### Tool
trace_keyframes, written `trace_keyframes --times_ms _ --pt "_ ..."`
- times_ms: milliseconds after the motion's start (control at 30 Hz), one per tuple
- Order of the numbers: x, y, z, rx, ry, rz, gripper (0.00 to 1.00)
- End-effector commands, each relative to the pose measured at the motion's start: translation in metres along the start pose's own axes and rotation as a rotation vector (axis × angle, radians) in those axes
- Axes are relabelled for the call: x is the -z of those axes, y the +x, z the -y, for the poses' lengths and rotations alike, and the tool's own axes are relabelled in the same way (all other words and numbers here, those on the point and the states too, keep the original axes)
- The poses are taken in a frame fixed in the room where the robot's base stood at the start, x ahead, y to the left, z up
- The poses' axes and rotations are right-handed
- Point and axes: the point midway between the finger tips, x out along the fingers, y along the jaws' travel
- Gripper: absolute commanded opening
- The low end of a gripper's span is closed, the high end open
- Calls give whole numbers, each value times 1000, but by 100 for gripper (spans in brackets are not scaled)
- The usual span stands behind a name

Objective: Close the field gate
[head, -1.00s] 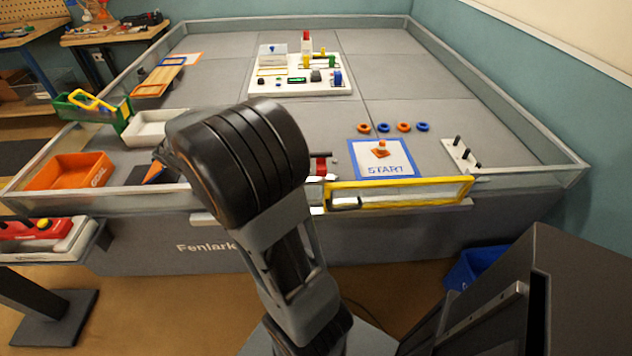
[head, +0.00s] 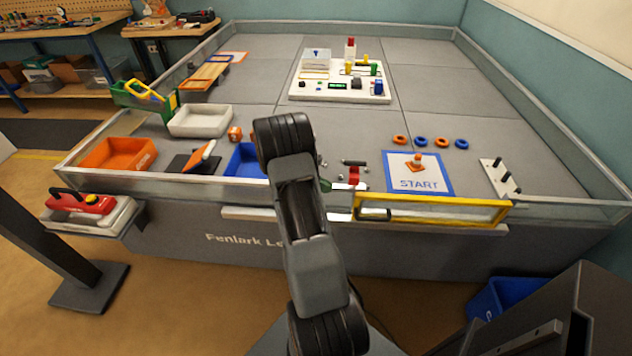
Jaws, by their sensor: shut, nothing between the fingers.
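The field gate (head: 432,198) is a clear panel in a yellow frame at the front edge of the field, right of centre in the head view. A dark handle (head: 374,214) sits low at its left end. The gate stands along the line of the front wall, above a pale ledge (head: 245,213) that runs on to the left behind my arm. My arm hides the stretch of wall just left of the gate, so I cannot tell how wide any opening there is. My gripper is not visible; my own arm rises in front of the field.
Inside the field, a blue tray (head: 243,160) and an orange tray (head: 112,155) stand left of my arm. A START mat (head: 418,185) with a small cone lies behind the gate. A peg board (head: 499,178) stands to the right. A blue bin (head: 497,297) is on the floor at lower right.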

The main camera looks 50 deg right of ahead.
Motion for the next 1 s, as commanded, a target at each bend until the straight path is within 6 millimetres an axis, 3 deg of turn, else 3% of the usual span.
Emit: trace_keyframes --times_ms 200,400,633,1000 --pt "0 40 0 3 1 -1 0" --pt "-13 61 0 1 2 -2 0" --pt "-19 72 0 0 1 -2 0" --pt "-20 74 0 -1 1 -2 0"
